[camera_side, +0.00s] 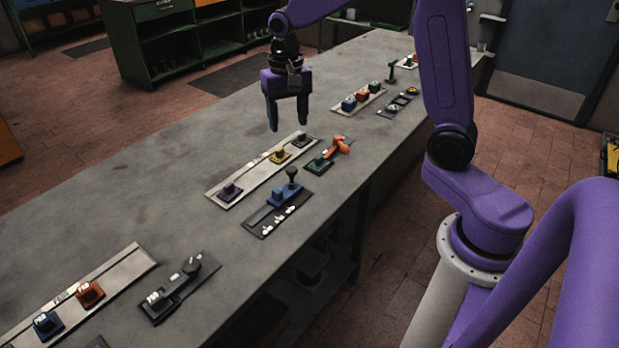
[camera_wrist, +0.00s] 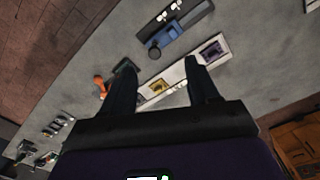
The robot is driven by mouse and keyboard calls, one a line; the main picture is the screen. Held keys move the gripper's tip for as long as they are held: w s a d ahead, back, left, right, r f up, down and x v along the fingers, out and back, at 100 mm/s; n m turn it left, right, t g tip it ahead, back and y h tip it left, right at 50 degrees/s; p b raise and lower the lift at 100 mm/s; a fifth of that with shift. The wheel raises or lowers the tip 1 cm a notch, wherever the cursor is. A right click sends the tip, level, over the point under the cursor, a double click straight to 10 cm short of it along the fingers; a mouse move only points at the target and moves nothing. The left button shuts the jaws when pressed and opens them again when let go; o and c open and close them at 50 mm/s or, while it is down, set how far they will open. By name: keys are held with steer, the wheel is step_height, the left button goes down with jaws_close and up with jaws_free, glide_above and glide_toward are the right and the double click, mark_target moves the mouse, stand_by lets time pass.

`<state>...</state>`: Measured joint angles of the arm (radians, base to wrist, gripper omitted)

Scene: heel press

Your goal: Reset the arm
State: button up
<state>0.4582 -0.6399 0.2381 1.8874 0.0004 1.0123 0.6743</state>
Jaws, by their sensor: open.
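My purple arm ends in my gripper (camera_side: 287,122), which hangs above the grey bench with its dark fingers pointing down. The fingers are apart and nothing is between them. In the wrist view my gripper (camera_wrist: 155,75) also shows two spread dark fingers. Below it lies a pale panel (camera_side: 243,182) with a purple, a yellow and a dark block on it. The yellow block (camera_wrist: 157,88) and the purple block (camera_wrist: 211,51) show in the wrist view. My gripper is apart from all of them.
The bench (camera_side: 150,185) has bare room at its left and middle. An orange-handled device (camera_side: 330,151) and a blue block with a black knob (camera_side: 287,190) sit near its right edge. More panels lie at the far end and near front. A green cabinet (camera_side: 180,40) stands behind.

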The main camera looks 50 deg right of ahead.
steer(key=s+a+n, duration=0.3)
steer(key=s+n, duration=0.2)
steer(key=s, duration=0.2)
steer(key=s+a+n, duration=0.4)
steer(key=s, duration=0.4)
steer(key=s+d+n, duration=0.2)
steer(key=s+n, duration=0.7)
steer(key=s, duration=0.5)
steer(key=shift+f, duration=0.45)
steer(key=shift+w, duration=0.1)
